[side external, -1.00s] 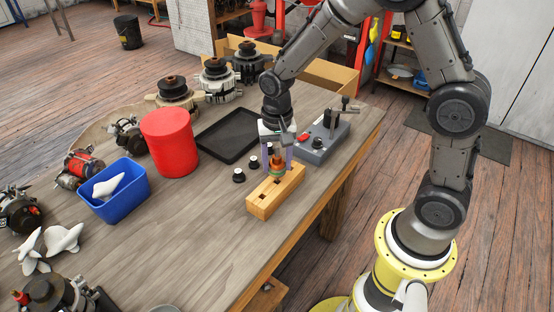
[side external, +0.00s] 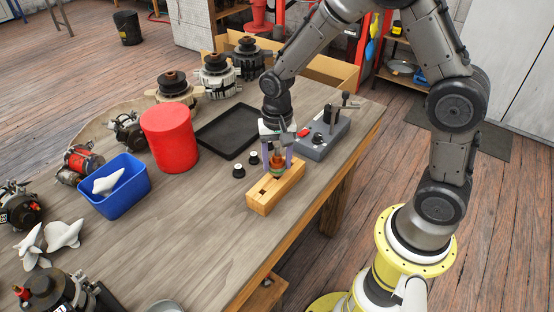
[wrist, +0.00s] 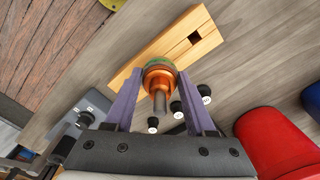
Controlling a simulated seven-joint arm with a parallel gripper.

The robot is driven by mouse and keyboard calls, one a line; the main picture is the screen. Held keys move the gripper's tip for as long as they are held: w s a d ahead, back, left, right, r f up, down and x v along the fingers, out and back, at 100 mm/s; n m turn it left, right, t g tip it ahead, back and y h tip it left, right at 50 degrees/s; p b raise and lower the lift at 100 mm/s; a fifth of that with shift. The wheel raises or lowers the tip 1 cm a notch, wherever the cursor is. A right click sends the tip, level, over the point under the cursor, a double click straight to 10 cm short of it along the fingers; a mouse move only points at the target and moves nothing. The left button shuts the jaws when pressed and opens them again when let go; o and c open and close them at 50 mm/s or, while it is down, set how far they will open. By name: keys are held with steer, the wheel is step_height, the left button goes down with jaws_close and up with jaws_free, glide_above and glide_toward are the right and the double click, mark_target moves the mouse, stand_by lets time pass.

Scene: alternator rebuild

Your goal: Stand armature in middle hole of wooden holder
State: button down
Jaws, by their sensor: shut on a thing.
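The armature, with orange-copper windings and a green band (side external: 277,172), is held upright between the purple fingers of my gripper (side external: 277,163). The wooden holder (side external: 262,203) is a long light block below it on the table, near the edge. One square hole shows open at the holder's near end. The armature's lower end is over the holder's middle to far part. In the wrist view, my gripper (wrist: 157,85) has a finger on each side of the armature (wrist: 160,75), whose shaft points at the camera. The holder (wrist: 210,37) shows one open square hole. The armature hides its lower end and the hole beneath.
Small black-and-white knobs (side external: 238,170) stand left of the holder. A grey control box (side external: 322,138) with levers stands behind it. A black tray (side external: 228,132), red cylinder (side external: 170,140) and blue bin (side external: 115,192) are farther left.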

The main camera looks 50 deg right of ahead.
steer(key=shift+f, duration=0.95)
stand_by(1.0)
steer(key=shift+c, duration=0.8)
jaws_free()
steer(key=shift+f, duration=0.1)
steer(key=shift+r, duration=4.05)
steer(key=shift+r, duration=0.1)
